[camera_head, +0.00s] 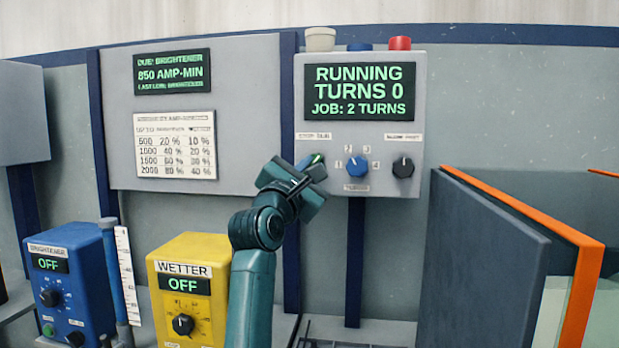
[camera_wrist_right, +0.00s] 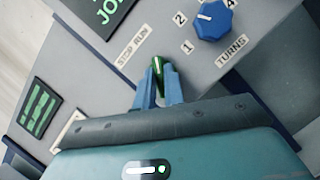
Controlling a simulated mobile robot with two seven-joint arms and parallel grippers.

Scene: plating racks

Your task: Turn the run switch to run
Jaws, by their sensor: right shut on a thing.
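The run switch is a small green knob (camera_wrist_right: 157,66) below the STOP RUN label in the right wrist view. My right gripper (camera_wrist_right: 157,88) is shut on it, with blue fingers on both sides. In the head view the right gripper (camera_head: 312,162) reaches up to the left of the grey control panel (camera_head: 430,140) and hides most of the knob. The panel's display (camera_head: 360,92) reads RUNNING, TURNS 0, JOB: 2 TURNS. My left gripper is not in view.
A blue TURNS knob (camera_head: 357,167) and a black knob (camera_head: 403,168) sit right of the switch. A blue BRIGHTENER box (camera_head: 88,255) and a yellow WETTER box (camera_head: 215,250), both showing OFF, stand below left. A dark, orange-edged tank (camera_head: 480,250) stands at right.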

